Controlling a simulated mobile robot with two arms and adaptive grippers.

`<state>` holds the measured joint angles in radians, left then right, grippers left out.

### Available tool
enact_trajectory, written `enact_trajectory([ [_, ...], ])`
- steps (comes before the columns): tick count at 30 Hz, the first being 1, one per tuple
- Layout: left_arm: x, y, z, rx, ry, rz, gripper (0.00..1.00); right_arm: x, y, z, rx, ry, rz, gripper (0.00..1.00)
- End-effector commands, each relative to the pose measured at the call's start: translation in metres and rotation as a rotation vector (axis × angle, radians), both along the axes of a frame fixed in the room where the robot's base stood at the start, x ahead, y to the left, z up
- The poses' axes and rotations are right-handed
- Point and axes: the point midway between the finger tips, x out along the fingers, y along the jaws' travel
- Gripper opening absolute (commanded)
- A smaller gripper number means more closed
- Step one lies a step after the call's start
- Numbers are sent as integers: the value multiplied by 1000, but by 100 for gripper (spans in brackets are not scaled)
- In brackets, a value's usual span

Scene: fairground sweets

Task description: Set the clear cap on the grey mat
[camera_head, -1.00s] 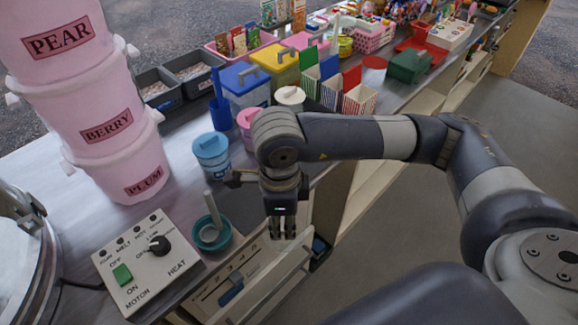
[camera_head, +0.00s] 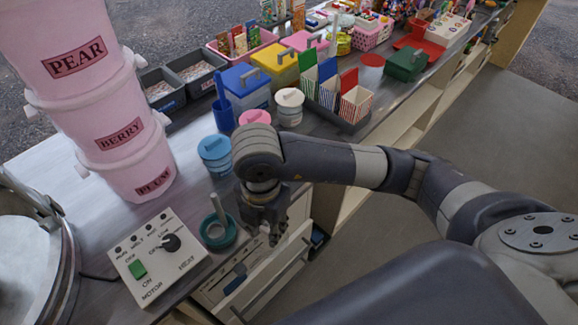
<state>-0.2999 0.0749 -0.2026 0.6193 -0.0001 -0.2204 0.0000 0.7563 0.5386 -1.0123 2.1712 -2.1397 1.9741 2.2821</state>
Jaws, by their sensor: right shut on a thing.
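My right gripper (camera_head: 270,235) points down over the front edge of the counter (camera_head: 187,205), just right of a teal pot (camera_head: 219,232). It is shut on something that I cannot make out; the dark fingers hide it. I cannot pick out the clear cap or the grey mat in this view. My left gripper is not in view.
A control box (camera_head: 158,262) stands left of the teal pot. A blue-lidded jar (camera_head: 214,155) stands behind the pot, near my right arm. A pale drawer (camera_head: 262,288) is below the gripper. Pink stacked tubs (camera_head: 110,100) stand at the left.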

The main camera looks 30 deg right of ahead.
Motion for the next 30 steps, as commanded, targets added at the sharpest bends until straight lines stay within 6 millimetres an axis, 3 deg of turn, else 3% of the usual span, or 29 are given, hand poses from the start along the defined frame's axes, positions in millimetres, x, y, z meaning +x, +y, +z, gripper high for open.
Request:
enact_trajectory([
  [4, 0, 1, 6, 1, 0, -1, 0, -2, 3, 3, 3, 6, -173, 6],
  [10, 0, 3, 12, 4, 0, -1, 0, 9, 0, 4, 3, 6, -260, 6],
  [24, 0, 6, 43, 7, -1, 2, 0, 111, -32, -5, 3, 7, -259, 6],
  [30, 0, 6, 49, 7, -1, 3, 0, 137, -40, -9, 4, 7, -256, 6],
])
